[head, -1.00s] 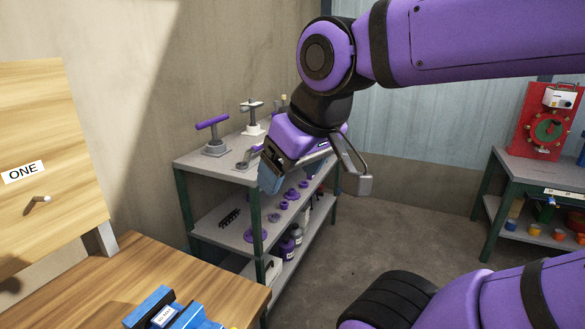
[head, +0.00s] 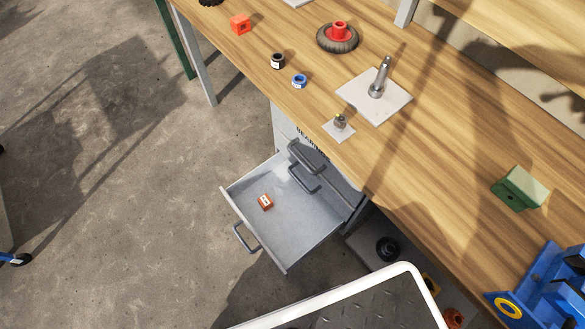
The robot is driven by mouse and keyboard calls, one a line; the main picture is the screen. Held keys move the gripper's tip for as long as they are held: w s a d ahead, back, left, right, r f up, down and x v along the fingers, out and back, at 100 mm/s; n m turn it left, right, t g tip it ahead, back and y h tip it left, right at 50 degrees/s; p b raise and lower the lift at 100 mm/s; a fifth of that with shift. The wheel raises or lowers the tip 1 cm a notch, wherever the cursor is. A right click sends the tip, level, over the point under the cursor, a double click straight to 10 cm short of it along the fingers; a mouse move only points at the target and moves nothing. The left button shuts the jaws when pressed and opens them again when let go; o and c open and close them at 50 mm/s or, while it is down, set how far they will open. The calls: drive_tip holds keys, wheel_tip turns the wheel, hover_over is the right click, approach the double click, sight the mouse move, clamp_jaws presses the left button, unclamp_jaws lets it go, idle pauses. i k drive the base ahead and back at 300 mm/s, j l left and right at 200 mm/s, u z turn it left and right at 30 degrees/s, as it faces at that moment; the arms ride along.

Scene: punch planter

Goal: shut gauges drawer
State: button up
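An open grey drawer (head: 308,222) is pulled far out from a grey cabinet (head: 284,127) under the wooden workbench. Its front panel faces lower left and carries a dark bar handle (head: 246,238). A small orange block with white marks (head: 265,202) lies inside on the drawer floor. Whether this is the gauges drawer cannot be read, as its label is not visible. Partly readable lettering, starting like "BEAR", shows on the cabinet above. Two more dark handles show at the cabinet, one of them the upper handle (head: 308,156). My gripper is not in view now.
The wooden bench top (head: 440,150) overhangs the cabinet. It bears a metal post on a white plate (head: 375,95), a red-and-black wheel (head: 338,37), a green block (head: 520,188) and a blue vise (head: 545,290). Bare concrete floor (head: 110,240) lies left of the drawer.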

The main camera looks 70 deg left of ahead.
sight(298, 222)
drive_tip(key=u, duration=2.8)
